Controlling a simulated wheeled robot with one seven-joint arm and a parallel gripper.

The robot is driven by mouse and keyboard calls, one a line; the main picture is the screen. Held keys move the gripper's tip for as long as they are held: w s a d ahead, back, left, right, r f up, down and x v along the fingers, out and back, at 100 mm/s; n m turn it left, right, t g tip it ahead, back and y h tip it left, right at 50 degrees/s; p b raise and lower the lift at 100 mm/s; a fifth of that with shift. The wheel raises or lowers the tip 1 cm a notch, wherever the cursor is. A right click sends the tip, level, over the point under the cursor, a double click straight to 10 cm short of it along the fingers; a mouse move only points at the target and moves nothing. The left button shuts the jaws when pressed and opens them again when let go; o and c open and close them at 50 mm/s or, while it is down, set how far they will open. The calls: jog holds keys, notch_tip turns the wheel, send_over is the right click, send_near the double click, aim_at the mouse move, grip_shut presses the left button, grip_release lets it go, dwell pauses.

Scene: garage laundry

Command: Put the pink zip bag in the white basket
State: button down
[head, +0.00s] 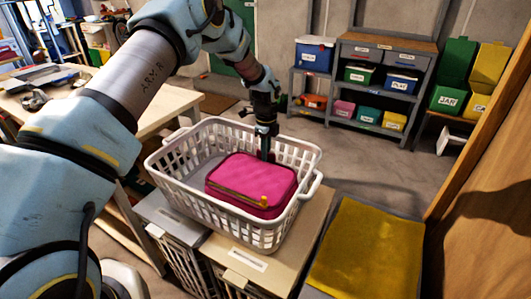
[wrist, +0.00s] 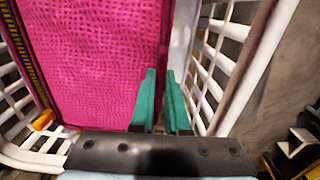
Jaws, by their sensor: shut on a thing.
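The pink zip bag (head: 248,182) lies inside the white basket (head: 262,238), filling its right part, with its dark and yellow zip edge toward the front. My gripper (head: 265,155) reaches down into the basket at the bag's far side. In the wrist view, my gripper's teal fingers (wrist: 160,105) are close together at the edge of the pink bag (wrist: 85,60), shut on that edge. The basket's slatted wall (wrist: 245,75) is just right of the fingers. The underside of the bag is hidden.
The basket stands on lidded bins (head: 240,262). A yellow cloth-topped bin (head: 370,250) is at the right. A wooden workbench (head: 150,110) is at the left. A shelf with coloured boxes (head: 370,85) stands behind. A wooden panel (head: 490,170) bounds the right. The left part of the basket is empty.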

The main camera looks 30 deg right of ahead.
jog(key=shift+f, duration=0.45)
jog(key=c, duration=0.9)
grip_release()
notch_tip(320, 180, up, 12)
jog(key=b, duration=0.3)
jog(key=shift+b, duration=0.4)
